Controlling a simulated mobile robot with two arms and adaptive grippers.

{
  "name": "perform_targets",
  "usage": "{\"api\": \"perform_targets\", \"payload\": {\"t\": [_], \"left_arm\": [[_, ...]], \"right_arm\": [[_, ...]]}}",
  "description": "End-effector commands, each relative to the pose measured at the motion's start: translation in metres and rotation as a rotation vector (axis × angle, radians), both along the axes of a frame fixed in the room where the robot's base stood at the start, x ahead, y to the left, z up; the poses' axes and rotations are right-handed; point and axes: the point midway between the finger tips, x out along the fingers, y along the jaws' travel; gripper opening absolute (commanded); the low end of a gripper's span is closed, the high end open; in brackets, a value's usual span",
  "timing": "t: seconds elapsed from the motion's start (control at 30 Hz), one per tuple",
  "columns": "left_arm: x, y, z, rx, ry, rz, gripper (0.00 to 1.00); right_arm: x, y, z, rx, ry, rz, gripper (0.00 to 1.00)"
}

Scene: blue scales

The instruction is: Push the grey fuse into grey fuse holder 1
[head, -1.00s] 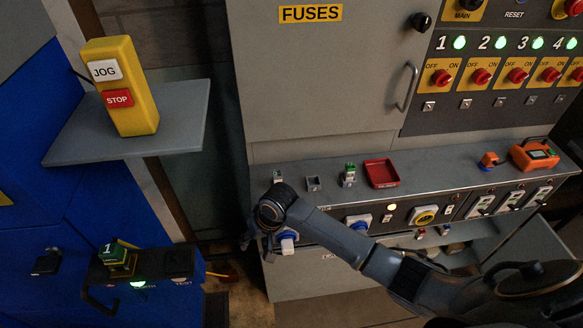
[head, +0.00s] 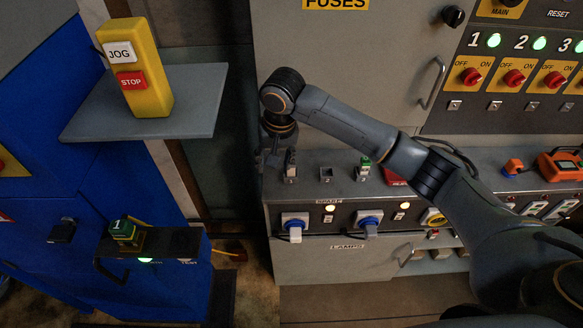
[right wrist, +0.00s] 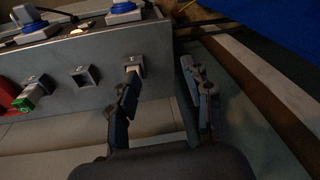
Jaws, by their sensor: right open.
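Grey fuse holder 1 (head: 291,179) is at the left end of the grey ledge. The pale grey fuse (head: 291,158) stands upright in its mouth; how deep it sits I cannot tell. The right wrist view shows holder 1 (right wrist: 135,61) with the fuse (right wrist: 132,73) in it, partly hidden by a finger. My right gripper (head: 268,158) is just left of the holder in the head view. In the right wrist view the gripper (right wrist: 160,75) has its fingers wide apart, with one fingertip close to the fuse; contact is unclear. My left gripper is out of view.
Empty holder 2 (head: 327,175) and a holder with a green fuse (head: 364,165) stand to the right. A red tray (head: 394,177) is partly behind my arm. A shelf with a yellow JOG/STOP box (head: 140,75) is at left.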

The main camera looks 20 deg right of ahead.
Motion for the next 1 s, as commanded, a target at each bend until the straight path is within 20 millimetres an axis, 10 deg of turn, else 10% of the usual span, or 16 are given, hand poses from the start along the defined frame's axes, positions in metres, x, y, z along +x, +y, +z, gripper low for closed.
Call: {"api": "perform_targets", "payload": {"t": [0.4, 0.77, 1.0], "left_arm": [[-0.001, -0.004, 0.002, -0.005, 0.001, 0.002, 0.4], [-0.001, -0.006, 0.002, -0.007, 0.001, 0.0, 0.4], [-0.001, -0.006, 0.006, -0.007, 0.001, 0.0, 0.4]], "right_arm": [[0.022, -0.041, 0.071, -0.089, 0.026, -0.184, 0.5], [0.023, -0.042, 0.07, -0.09, 0.027, -0.188, 0.5], [0.026, -0.043, 0.035, -0.092, 0.03, -0.188, 0.5]]}}
